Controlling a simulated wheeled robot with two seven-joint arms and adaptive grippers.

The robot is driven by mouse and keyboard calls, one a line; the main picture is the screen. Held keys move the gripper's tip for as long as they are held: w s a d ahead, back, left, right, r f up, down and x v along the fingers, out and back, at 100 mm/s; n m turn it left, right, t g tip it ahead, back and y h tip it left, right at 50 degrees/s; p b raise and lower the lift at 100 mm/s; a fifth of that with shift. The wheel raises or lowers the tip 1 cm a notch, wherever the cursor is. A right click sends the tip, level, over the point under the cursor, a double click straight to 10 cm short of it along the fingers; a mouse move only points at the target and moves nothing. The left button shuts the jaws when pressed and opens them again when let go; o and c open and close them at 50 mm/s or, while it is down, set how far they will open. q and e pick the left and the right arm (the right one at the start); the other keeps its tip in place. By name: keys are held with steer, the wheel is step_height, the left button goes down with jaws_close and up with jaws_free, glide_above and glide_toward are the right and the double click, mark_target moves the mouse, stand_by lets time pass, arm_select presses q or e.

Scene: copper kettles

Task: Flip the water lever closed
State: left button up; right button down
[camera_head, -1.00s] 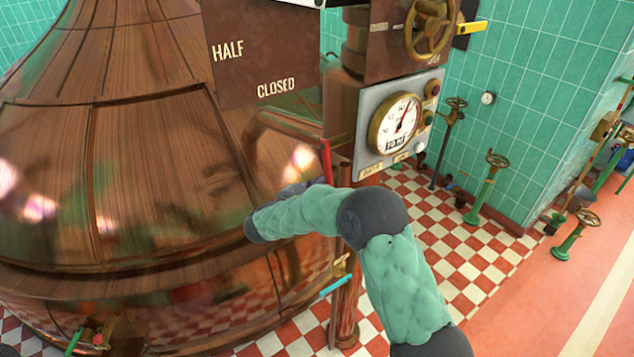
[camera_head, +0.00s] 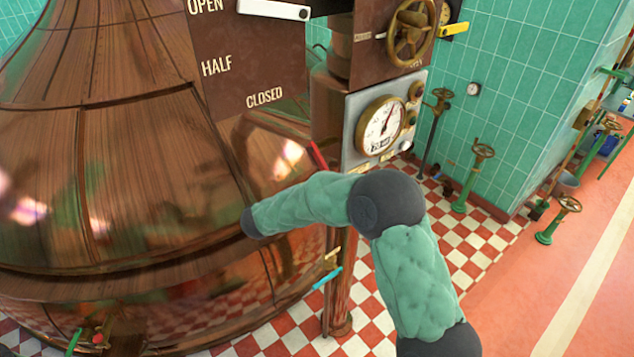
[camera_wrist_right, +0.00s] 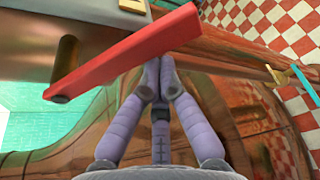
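Which lever carries water cannot be read. The red lever (camera_head: 318,155) stands beside the gauge box, partly hidden by my right arm in the head view. In the right wrist view the red lever (camera_wrist_right: 125,50) is a long bar crossing slantwise from a round pivot at left. My right gripper (camera_wrist_right: 161,62) has its purple fingers together, tips right at the lever's lower edge; contact cannot be told. In the head view my right gripper is hidden. My left gripper is out of view.
The copper kettle (camera_head: 130,180) fills the left. The gauge box (camera_head: 388,112) and a brass handwheel (camera_head: 410,32) with a yellow lever (camera_head: 454,29) stand above my arm. A cyan lever (camera_head: 327,278) is low by the post.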

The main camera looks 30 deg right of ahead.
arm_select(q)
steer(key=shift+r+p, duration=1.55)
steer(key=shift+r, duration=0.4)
arm_select(e)
steer(key=s+r+n+g, duration=0.1)
steer(key=s+r+n, duration=0.1)
steer(key=r, duration=0.4)
steer(key=shift+s+d+r, duration=0.2)
steer(key=shift+s+r, duration=0.05)
steer(key=shift+s, duration=0.55)
step_height(320, 180, down, 4)
steer(key=a+b, duration=0.1)
steer(key=b, duration=0.3)
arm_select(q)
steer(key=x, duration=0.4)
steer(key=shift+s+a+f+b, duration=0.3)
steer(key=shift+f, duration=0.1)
arm_select(e)
steer(key=w+v, duration=0.1)
steer(key=v, duration=0.8)
steer(key=shift+r, duration=0.25)
steer(key=shift+a, duration=0.1)
